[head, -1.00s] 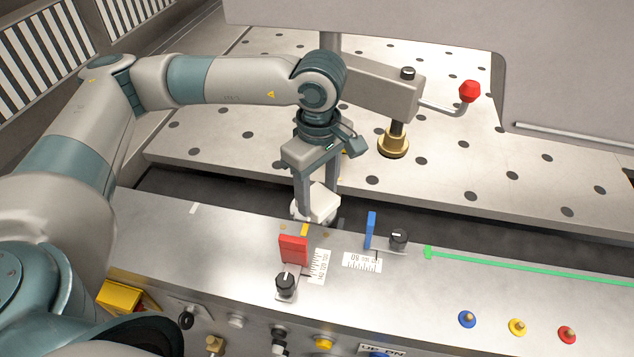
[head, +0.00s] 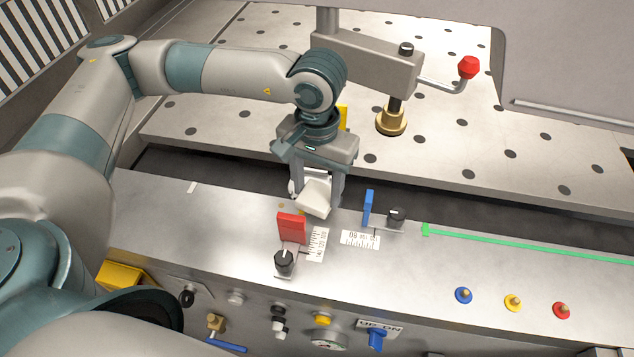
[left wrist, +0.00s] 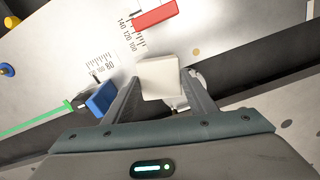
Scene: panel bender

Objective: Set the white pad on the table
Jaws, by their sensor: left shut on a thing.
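The white pad (head: 314,197) is a small pale block. It also shows in the left wrist view (left wrist: 160,78), between the two fingers. My left gripper (head: 317,200) points down and is shut on the pad, at the far edge of the metal front table (head: 240,225). Whether the pad touches the surface below cannot be told. My right gripper is not in view.
A red block (head: 291,227) and a blue block (head: 368,207) stand by scales and black knobs close to the gripper. A dark gap separates the front table from the perforated table (head: 440,150) behind. A red-knobbed clamp handle (head: 469,67) stands at the back.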

